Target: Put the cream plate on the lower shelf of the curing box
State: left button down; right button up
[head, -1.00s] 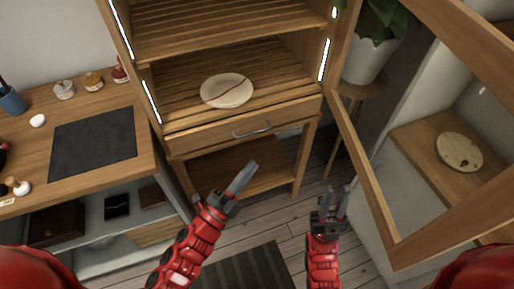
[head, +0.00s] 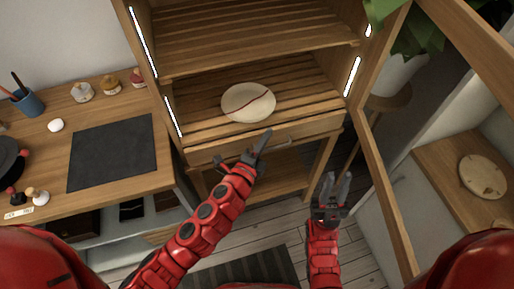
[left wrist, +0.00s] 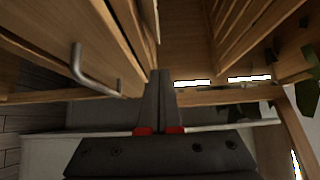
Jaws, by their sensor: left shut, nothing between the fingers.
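The cream plate (head: 248,103), with a dark red seam across it, lies flat on the slatted lower shelf (head: 309,91) of the wooden curing box. No gripper touches it. My left gripper (head: 264,138) is shut and empty, just in front of the box at drawer height, below the plate in the picture. In the left wrist view its fingers (left wrist: 162,74) are together. My right gripper (head: 336,176) is open and empty, lower and to the right, in front of the box.
A drawer with a metal handle (left wrist: 90,72) sits below the lower shelf, close to my left gripper. The upper shelf (head: 255,38) is bare where visible. The glazed door (head: 385,190) stands open at right. A worktop with a dark mat (head: 112,152) is at left.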

aim_at(256, 122)
pick_arm(q)
jog(key=shift+w+a+r+p, duration=0.1)
jog(key=shift+w+a+p, duration=0.15)
jog(key=shift+w, duration=0.4)
jog(key=shift+w+a+r+p, duration=0.1)
jog(key=shift+w+a, duration=0.2)
jog(key=shift+w, duration=0.3)
jog(key=shift+w+a+f, duration=0.2)
jog(key=shift+w, duration=0.35)
jog(key=w, duration=0.1)
jog(key=w+a, duration=0.1)
jog(key=w, duration=0.1)
jog(key=shift+w, duration=0.2)
jog(key=shift+s, duration=0.15)
